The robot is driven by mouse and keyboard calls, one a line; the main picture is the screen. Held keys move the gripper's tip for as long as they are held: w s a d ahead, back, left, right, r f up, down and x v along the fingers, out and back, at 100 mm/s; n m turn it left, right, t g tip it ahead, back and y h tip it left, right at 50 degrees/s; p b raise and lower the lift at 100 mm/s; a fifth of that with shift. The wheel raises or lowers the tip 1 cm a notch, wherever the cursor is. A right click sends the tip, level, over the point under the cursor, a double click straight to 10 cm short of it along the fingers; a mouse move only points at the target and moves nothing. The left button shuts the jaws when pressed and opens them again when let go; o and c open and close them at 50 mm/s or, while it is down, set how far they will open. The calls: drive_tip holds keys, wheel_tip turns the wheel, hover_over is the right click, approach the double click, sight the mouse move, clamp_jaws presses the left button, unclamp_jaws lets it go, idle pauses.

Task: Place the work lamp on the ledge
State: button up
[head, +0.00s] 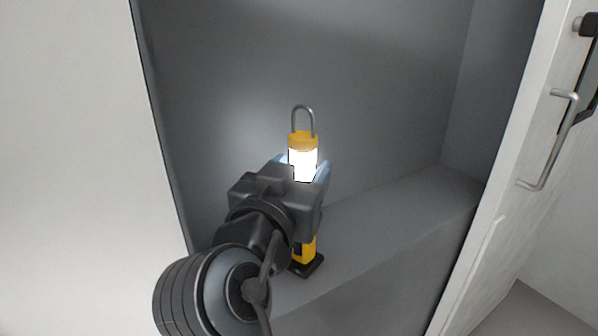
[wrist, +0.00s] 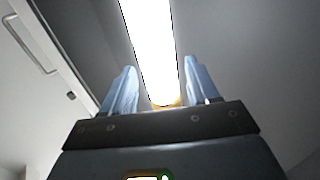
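The work lamp (head: 303,143) has a yellow cap, a grey loop handle, a glowing white body and a dark base. In the head view it stands upright, its base appearing to rest on the grey ledge (head: 375,225) inside the recess. My gripper (head: 304,168) is at the lamp's glowing body, with one pale blue finger on each side. In the wrist view the lamp (wrist: 152,50) runs between the fingers of my gripper (wrist: 160,85), with a narrow gap visible on both sides. My gripper hides part of the lamp's lower body in the head view.
A white door (head: 495,190) with a metal handle (head: 552,150) stands open on the right. A pale panel (head: 75,150) borders the recess on the left. The ledge is bare to the right of the lamp. The recess's grey back wall is close behind the lamp.

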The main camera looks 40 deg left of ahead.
drive_tip(key=shift+o, duration=0.3)
drive_tip(key=shift+r, duration=0.15)
drive_tip(key=b+v, duration=0.1)
drive_tip(key=v, duration=1.1)
